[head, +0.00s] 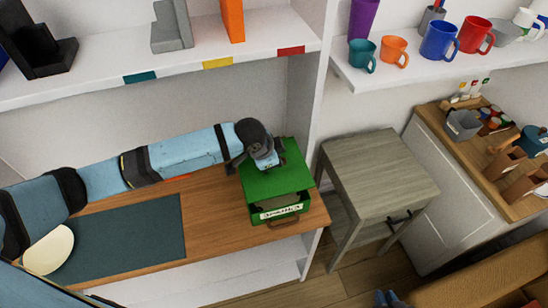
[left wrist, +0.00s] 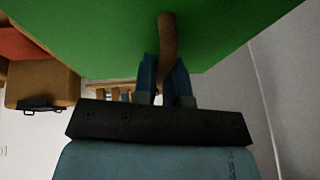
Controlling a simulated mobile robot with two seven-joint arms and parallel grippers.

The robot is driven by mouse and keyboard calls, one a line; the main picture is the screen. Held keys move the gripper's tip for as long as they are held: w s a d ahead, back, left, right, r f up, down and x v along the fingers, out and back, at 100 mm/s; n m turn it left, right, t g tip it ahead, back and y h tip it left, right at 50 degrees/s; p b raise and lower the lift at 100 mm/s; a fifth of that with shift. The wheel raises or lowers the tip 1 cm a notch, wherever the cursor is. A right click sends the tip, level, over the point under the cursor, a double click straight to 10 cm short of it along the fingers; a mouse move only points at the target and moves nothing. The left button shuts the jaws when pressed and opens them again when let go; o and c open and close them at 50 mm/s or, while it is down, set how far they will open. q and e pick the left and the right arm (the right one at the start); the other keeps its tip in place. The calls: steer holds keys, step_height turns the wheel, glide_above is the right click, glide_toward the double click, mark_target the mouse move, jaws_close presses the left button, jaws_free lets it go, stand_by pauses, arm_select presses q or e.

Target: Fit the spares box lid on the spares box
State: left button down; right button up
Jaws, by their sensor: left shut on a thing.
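The green spares box (head: 252,214) stands at the right end of the wooden bench, with a white label on its front. The green spares box lid (head: 281,183) is over it; a dark gap shows between the lid's front edge and the label. I cannot tell whether the lid touches the box.
A dark green mat (head: 130,238) lies on the bench (head: 222,225) left of the box. A grey-brown stool (head: 380,172) stands to the right. A shelf (head: 220,50) is above the bench; mugs (head: 439,41) stand on another shelf at upper right.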

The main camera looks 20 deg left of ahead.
mark_target(274, 173)
arm_select(q)
steer(key=shift+r+p, duration=0.2)
steer(key=shift+p, duration=0.1)
steer(key=shift+f+b, duration=0.55)
steer(key=shift+f, duration=2.9)
steer(key=c, duration=1.1)
jaws_free()
